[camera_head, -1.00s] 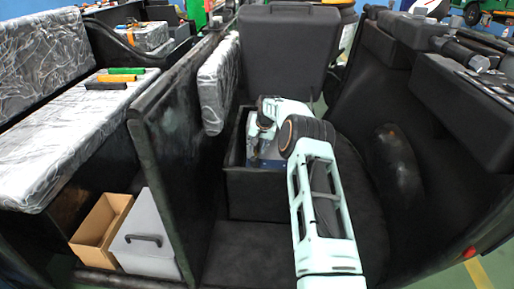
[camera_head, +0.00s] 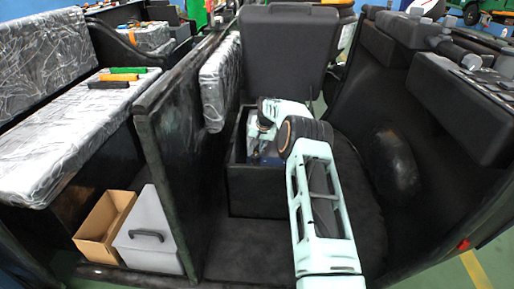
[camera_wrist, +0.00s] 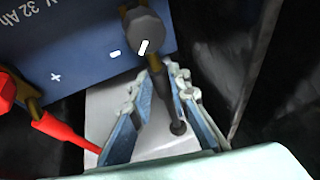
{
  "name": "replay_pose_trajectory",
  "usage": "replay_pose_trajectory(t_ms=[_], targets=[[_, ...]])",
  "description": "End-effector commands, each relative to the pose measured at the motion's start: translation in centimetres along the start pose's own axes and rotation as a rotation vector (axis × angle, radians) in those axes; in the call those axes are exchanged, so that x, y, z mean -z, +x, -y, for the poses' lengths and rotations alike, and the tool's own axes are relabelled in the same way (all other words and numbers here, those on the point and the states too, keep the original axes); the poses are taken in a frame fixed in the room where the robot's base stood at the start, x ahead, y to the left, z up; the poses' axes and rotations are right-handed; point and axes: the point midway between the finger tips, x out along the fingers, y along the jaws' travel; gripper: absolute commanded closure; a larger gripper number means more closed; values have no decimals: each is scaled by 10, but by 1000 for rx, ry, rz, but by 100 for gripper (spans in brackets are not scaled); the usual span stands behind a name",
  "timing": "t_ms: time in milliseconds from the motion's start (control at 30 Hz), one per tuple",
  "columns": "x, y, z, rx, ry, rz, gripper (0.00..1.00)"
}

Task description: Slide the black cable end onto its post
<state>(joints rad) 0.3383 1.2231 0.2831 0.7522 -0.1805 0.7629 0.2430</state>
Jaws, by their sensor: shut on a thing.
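The blue battery (camera_wrist: 90,40), marked "32 Ah" with plus and minus signs, fills the upper left of the wrist view. A dark grey round knob (camera_wrist: 143,33) sits at its minus side, over the post. The black cable end (camera_wrist: 157,72), with a brownish metal lug, reaches up to this knob between my fingers. My gripper (camera_wrist: 160,88) is shut on the black cable end just below the knob. The knob hides the post, so I cannot tell whether the lug is around it. In the head view the battery (camera_head: 256,160) is mostly hidden behind my arm.
A red cable end (camera_wrist: 55,130) with a red knob (camera_wrist: 5,92) is at the plus side, left of my fingers. The battery stands in a black open box (camera_head: 252,190). A dark partition (camera_head: 170,170) is left and a black upright seat panel (camera_head: 288,50) behind.

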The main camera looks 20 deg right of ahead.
Motion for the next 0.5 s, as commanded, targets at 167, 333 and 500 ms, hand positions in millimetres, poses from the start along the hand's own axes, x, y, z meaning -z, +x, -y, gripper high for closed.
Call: replay_pose_trajectory(t_ms=[167,333,500], targets=[[-2,0,0,0,0,8,100],[-4,0,0,-1,0,12,100],[-3,0,0,-1,0,9,66]])
